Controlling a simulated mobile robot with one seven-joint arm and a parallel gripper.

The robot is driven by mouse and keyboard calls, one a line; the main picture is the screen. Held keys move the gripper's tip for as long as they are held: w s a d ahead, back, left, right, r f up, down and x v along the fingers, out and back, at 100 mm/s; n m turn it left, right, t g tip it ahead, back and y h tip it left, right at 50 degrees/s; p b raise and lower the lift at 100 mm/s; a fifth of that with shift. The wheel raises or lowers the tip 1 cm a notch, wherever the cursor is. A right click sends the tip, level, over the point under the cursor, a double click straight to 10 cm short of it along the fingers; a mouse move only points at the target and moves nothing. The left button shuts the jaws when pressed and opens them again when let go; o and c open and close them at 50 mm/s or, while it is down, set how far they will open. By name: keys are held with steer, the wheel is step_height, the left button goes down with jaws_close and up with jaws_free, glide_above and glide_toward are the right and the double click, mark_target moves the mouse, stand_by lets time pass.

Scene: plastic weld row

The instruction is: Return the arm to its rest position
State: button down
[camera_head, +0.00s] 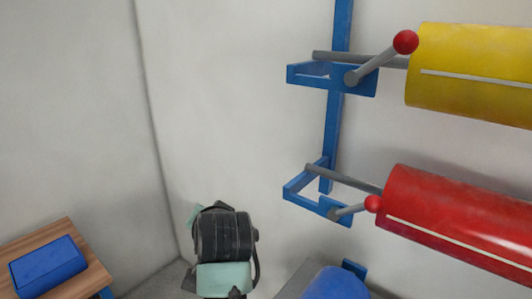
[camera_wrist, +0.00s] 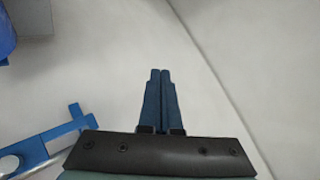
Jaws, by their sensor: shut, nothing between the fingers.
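My gripper (camera_wrist: 160,88) shows in the wrist view with its two dark blue fingers together and nothing between them. It points toward a bare pale surface. In the head view part of my arm, dark grey and pale green, rises at the bottom centre in front of the pale wall. The fingertips cannot be made out in the head view.
A blue rack (camera_head: 337,120) on the right bears a yellow roll (camera_head: 475,95) above a red roll (camera_head: 460,235), with red-knobbed cranks. A blue roll (camera_head: 335,285) is below. A wooden table (camera_head: 30,240) with a blue box (camera_head: 48,268) stands lower left. The wall between is clear.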

steer(key=s+d+r+n+t, duration=0.1)
steer(key=s+d+r+t, duration=0.15)
steer(key=r, duration=0.55)
steer(key=s+d+r+n+t+h, duration=0.1)
steer(key=s+d+r+t, duration=0.2)
steer(key=r, duration=0.5)
steer(key=s+d+r+t, duration=0.1)
steer(key=d+r+t, duration=0.1)
steer(key=r+t, duration=0.5)
steer(key=s+d+r+n+t+h, duration=0.1)
steer(key=s+d+r+t, duration=0.1)
steer(key=s+r, duration=0.5)
steer(key=s+d+r+n+t+h, duration=0.1)
steer(key=s+d+r+t+h, duration=0.1)
steer(key=s+r, duration=0.6)
steer(key=shift+d, duration=0.15)
steer(key=shift+s+t, duration=0.15)
steer(key=shift+t, duration=0.1)
